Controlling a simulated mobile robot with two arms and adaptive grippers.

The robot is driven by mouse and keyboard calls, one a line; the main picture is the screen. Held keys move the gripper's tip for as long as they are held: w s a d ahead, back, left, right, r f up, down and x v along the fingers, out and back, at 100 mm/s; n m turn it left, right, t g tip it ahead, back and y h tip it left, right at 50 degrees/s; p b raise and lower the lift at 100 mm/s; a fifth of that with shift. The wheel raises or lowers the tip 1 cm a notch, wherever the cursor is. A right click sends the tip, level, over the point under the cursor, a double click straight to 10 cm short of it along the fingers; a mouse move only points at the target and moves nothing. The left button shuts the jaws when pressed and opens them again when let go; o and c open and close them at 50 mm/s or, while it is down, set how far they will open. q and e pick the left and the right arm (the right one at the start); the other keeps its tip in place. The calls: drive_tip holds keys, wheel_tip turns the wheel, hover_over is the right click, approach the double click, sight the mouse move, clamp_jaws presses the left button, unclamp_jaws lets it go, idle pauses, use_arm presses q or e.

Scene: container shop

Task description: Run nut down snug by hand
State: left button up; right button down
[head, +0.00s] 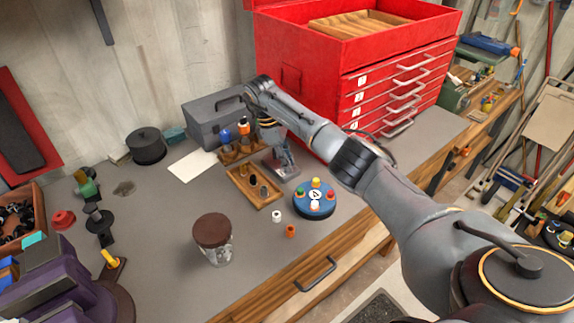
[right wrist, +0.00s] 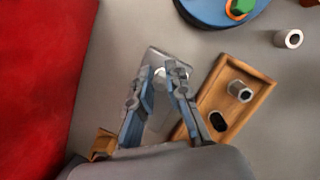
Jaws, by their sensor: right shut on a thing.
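My right gripper (head: 286,160) reaches down over a small grey metal plate (head: 276,176) on the bench. In the right wrist view the two fingers (right wrist: 157,78) close around a pale round nut (right wrist: 160,76), which sits above the grey plate (right wrist: 153,57). The fingers hide part of the nut, and its thread and seating cannot be made out. In the head view the nut is hidden by the gripper. My left gripper is not in view.
A wooden tray (head: 264,204) with dark and grey pieces lies beside the plate. A blue disc (head: 313,212) with coloured knobs, a white ring (head: 277,216) and an orange ring (head: 291,231) are nearby. A red tool chest (head: 300,80) stands close behind. The front bench is clear around a brown-lidded jar (head: 212,231).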

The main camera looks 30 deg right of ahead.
drive_tip(key=m+y, duration=0.1)
drive_tip(key=m, duration=0.3)
drive_tip(key=shift+m+g, duration=0.4)
drive_tip(key=c, duration=1.2)
unclamp_jaws()
drive_tip(key=shift+c, duration=1.4)
